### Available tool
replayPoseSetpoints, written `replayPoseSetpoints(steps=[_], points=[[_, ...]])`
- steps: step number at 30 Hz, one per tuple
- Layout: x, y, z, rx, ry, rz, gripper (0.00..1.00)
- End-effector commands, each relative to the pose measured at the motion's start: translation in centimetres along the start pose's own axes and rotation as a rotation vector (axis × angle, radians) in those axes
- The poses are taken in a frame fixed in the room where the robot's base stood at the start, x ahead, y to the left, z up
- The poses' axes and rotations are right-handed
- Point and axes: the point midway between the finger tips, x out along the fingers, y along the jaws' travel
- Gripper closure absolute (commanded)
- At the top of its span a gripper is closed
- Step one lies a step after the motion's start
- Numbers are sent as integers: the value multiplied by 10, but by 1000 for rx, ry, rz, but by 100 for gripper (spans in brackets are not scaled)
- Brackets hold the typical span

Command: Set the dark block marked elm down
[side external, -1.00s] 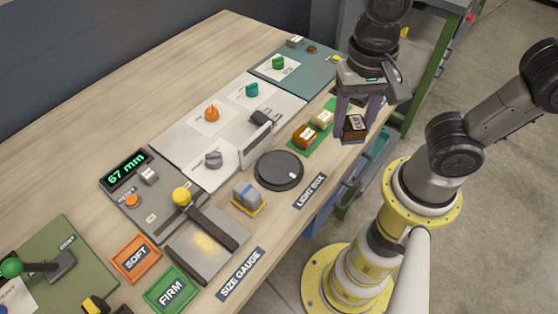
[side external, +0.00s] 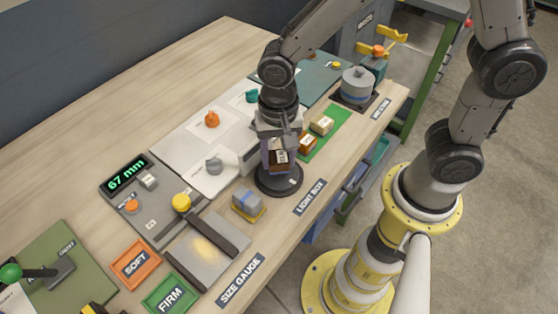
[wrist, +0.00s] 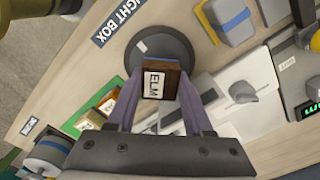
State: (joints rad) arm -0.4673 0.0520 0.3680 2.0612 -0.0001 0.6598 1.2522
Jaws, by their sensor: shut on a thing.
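The dark brown block with a white ELM label (side external: 279,158) is between the fingers of my gripper (side external: 276,150). The wrist view shows the label of the elm block (wrist: 155,84) facing the camera, with a finger of my gripper (wrist: 157,97) on each side. The block is over the round black disc (side external: 279,186), which also shows in the wrist view (wrist: 166,42). I cannot tell whether the block's underside touches the disc. My gripper hides part of the disc and of the block in the side view.
A green mat (side external: 333,137) beside the disc holds an orange-brown block (side external: 307,142) and a pale block (side external: 321,125). A white upright panel (side external: 249,154) stands close to my gripper. Bare wood lies by the LIGHT BOX label (side external: 310,197).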

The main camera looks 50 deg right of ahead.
Motion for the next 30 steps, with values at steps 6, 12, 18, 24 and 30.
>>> replayPoseSetpoints(steps=[6,12,18,24,30], points=[[20,0,0,0,0,0,100],[19,0,0,0,0,0,100],[23,1,0,0,0,1,44],[22,1,0,0,0,1,19],[22,1,0,0,0,0,19]])
